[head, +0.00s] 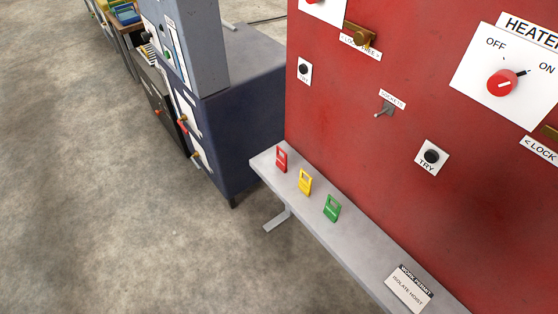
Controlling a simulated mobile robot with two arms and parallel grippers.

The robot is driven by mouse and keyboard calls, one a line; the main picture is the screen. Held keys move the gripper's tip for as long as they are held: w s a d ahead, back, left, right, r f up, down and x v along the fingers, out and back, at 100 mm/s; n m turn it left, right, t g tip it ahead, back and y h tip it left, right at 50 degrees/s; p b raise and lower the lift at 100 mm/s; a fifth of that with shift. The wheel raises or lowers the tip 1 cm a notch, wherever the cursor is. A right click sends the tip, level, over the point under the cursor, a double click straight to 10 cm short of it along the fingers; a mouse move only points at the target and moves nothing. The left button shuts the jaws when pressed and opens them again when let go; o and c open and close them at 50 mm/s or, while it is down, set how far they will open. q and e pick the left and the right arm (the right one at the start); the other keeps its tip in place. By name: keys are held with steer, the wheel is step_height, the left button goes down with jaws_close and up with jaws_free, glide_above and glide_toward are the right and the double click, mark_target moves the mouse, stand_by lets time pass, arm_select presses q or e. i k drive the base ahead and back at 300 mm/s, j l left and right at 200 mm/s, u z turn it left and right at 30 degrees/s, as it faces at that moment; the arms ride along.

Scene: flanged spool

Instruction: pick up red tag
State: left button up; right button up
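The red tag (282,159) stands upright near the far left end of a grey shelf (358,254) along the foot of a red cabinet. A yellow tag (305,182) and a green tag (332,208) stand beside it in a row, nearer to me. The three tags are apart from each other. Neither of my grippers shows in the head view.
The red panel (370,150) rises behind the shelf, with a heater knob (502,83), a toggle switch (384,109) and TRY buttons. A work permit card (409,289) lies on the shelf. A dark blue cabinet (240,120) stands beyond. The concrete floor (130,240) at left is clear.

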mark_target(281, 162)
steer(key=j+z, duration=0.15)
steer(key=z, duration=0.25)
steer(key=i+j+z, duration=0.1)
steer(key=z, duration=0.35)
steer(key=j+z, duration=0.4)
steer(key=j, duration=0.8)
steer(key=j+z, duration=0.45)
steer(key=j, duration=0.75)
steer(key=k+j, duration=0.1)
steer(key=j, duration=0.95)
steer(key=k+j, duration=0.15)
steer(key=j, duration=0.35)
